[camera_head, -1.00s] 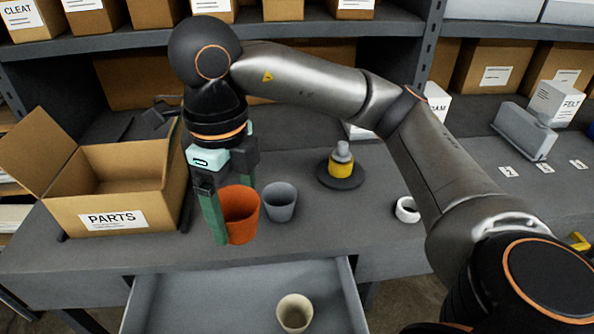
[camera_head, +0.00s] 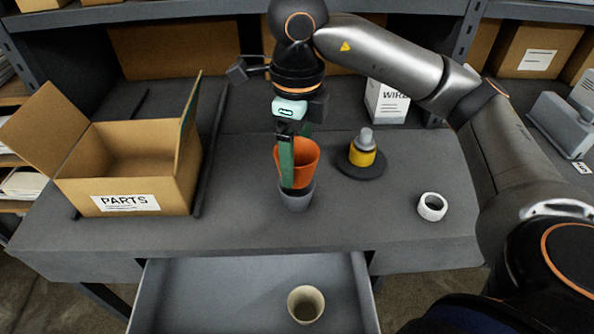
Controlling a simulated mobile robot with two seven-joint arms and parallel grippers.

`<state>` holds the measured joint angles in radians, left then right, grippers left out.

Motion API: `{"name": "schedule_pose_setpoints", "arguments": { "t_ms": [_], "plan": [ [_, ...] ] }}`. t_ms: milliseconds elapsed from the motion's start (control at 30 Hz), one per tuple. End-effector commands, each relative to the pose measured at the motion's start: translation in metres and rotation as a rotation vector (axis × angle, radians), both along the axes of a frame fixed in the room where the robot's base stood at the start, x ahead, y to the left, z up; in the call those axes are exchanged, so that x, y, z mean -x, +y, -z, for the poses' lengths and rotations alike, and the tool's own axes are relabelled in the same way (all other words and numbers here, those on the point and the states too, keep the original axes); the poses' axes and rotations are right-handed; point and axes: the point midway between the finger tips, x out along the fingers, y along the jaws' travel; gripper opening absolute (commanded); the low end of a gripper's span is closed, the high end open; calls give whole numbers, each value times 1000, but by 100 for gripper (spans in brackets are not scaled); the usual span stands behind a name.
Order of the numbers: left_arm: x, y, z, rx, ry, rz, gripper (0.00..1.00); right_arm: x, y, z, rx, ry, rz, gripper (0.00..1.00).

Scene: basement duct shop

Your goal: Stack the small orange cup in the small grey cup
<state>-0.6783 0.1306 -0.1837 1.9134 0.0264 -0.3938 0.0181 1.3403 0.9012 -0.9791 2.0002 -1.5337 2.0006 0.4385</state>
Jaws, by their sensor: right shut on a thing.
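The small orange cup (camera_head: 303,158) is held upright in my right gripper (camera_head: 294,165), whose green fingers are shut on its wall. The small grey cup (camera_head: 297,200) stands on the bench directly below it in the picture. The bottom of the orange cup overlaps the grey cup's rim. I cannot tell whether it is inside the grey cup or just above it. The near finger hides part of both cups. My left gripper is not in view.
An open cardboard PARTS box (camera_head: 140,165) stands at the left. A yellow and grey bottle (camera_head: 362,150) sits on a dark round base (camera_head: 365,174) to the right, with a white ring (camera_head: 432,207) beyond. A beige cup (camera_head: 306,304) is in the open drawer (camera_head: 215,290).

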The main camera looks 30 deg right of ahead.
Motion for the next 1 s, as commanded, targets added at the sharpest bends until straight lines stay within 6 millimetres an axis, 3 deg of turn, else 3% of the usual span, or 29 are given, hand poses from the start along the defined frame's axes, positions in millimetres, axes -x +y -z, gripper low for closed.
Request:
{"name": "schedule_pose_setpoints", "arguments": {
  "t_ms": [33, 233, 367, 633, 1000],
  "plan": [
    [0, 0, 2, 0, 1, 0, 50, -5, -5, 14, 1, 9, 2, 33],
    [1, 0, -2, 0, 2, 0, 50, -24, -16, 37, 2, 4, 0, 33],
    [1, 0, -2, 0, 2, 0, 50, -29, -19, 44, 1, 3, -1, 33],
    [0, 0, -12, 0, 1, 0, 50, -34, -23, 77, 2, 5, -2, 33],
    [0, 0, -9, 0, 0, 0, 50, -34, -22, 85, 1, 1, -2, 33]
  ]
}}
